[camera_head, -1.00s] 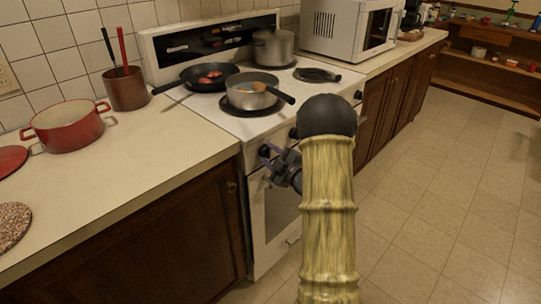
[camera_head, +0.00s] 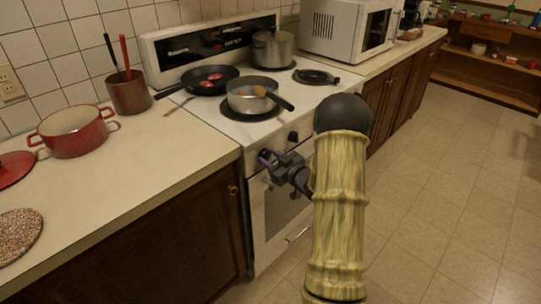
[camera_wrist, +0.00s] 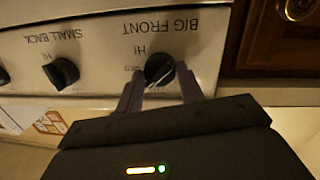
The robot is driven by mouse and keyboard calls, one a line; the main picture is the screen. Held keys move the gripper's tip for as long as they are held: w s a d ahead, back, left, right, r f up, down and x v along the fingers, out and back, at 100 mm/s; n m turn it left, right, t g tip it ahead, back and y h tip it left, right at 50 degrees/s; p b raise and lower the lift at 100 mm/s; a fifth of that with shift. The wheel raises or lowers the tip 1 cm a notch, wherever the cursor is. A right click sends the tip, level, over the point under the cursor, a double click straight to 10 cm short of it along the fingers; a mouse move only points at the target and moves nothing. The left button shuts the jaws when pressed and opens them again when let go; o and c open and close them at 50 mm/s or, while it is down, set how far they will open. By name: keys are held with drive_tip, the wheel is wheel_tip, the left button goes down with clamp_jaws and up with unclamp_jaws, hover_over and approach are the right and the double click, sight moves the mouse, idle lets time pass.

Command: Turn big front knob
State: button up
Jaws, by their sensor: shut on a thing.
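The big front knob (camera_wrist: 160,70) is a round black knob with a pale pointer line. It sits on the stove's white front panel, and its label "BIG FRONT" reads upside down in the wrist view. My gripper (camera_wrist: 158,78) has one finger on each side of this knob and is shut on it. In the head view, my gripper (camera_head: 267,159) is at the left end of the stove front and mostly hides the knob.
The small back knob (camera_wrist: 61,73) is beside it; a black knob also shows to the right of my gripper (camera_head: 293,136). A saucepan (camera_head: 252,97), a frying pan (camera_head: 208,78) and a pot (camera_head: 273,49) stand on the stove above. The floor at right is clear.

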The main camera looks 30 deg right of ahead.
drive_tip(key=shift+f+m, duration=0.15)
drive_tip(key=shift+m, duration=0.15)
drive_tip(key=shift+s, duration=0.1)
drive_tip(key=o, duration=1)
drive_tip(key=v, duration=1.7)
drive_tip(key=shift+s, duration=0.15)
